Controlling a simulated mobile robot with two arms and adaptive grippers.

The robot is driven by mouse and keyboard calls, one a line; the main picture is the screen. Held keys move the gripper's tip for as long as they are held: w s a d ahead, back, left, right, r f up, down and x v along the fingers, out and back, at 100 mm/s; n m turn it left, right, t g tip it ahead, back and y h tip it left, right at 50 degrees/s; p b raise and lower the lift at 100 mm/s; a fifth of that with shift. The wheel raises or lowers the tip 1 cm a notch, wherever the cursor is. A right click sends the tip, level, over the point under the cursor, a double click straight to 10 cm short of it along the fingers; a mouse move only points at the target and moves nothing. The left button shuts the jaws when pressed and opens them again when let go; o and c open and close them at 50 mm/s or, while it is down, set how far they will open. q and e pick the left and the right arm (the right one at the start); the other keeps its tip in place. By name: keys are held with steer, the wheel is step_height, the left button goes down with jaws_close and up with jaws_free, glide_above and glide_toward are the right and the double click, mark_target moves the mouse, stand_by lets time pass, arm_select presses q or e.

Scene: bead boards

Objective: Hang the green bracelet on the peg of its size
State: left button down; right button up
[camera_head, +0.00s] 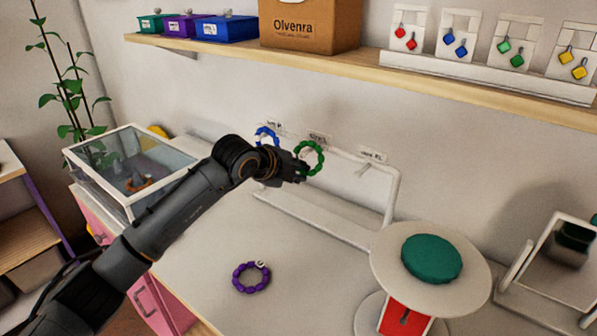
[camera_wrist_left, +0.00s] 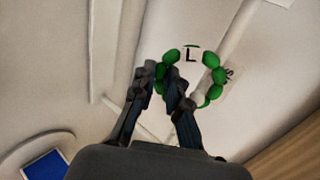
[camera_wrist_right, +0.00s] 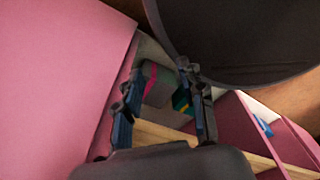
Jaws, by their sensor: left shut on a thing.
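The green bracelet (camera_head: 320,150) is a ring of beads held upright at the white peg rack (camera_head: 392,195). My left gripper (camera_head: 301,172) is shut on its edge. The left wrist view shows the bracelet (camera_wrist_left: 211,61) with a white tag marked L, pinched between the fingertips (camera_wrist_left: 162,76). A rack label reading S (camera_wrist_left: 231,75) shows behind it. The rack's right peg (camera_head: 363,170) is bare, under a small label. The middle peg is hidden behind the bracelet, so I cannot tell whether they touch. My right gripper (camera_wrist_right: 157,84) is open and empty, away from the rack.
A blue bracelet (camera_head: 264,131) is at the rack's left end. A purple bracelet (camera_head: 238,278) lies on the table. A round stand with a green cushion (camera_head: 432,258), a mirror (camera_head: 556,250) and a glass case (camera_head: 100,170) stand around. A shelf (camera_head: 340,62) runs above.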

arm_select(q)
steer(key=c, duration=1.3)
jaws_free()
steer(key=shift+o, duration=0.2)
steer(key=shift+r, duration=0.15)
